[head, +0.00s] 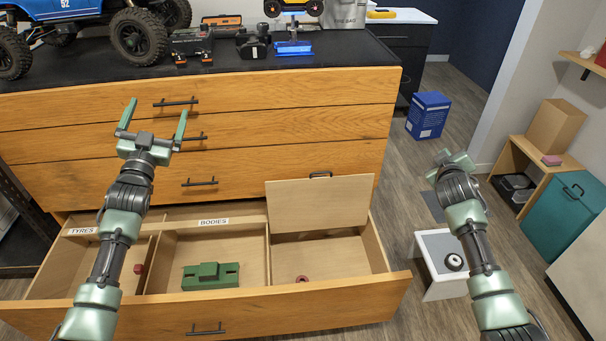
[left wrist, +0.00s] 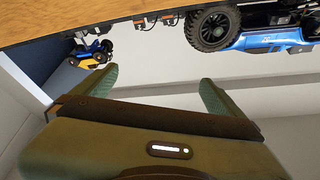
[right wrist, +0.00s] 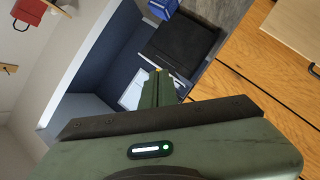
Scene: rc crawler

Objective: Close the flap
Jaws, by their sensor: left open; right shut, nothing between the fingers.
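The wooden flap (head: 318,205) stands raised over the right compartment of the open bottom drawer (head: 262,308), with a dark handle on its top edge. A corner of the flap also shows in the right wrist view (right wrist: 302,25). My left gripper (head: 157,114) is open and empty in front of the upper drawer fronts, left of the flap and above it. My right gripper (head: 453,160) is shut and empty, to the right of the flap and apart from it, over the floor.
The left compartment holds a small red block (head: 139,268); the middle one holds a green part (head: 210,276). A small red ring (head: 302,279) lies in the right compartment. A white stool (head: 440,250) stands right of the drawer. A blue box (head: 428,116) stands on the floor.

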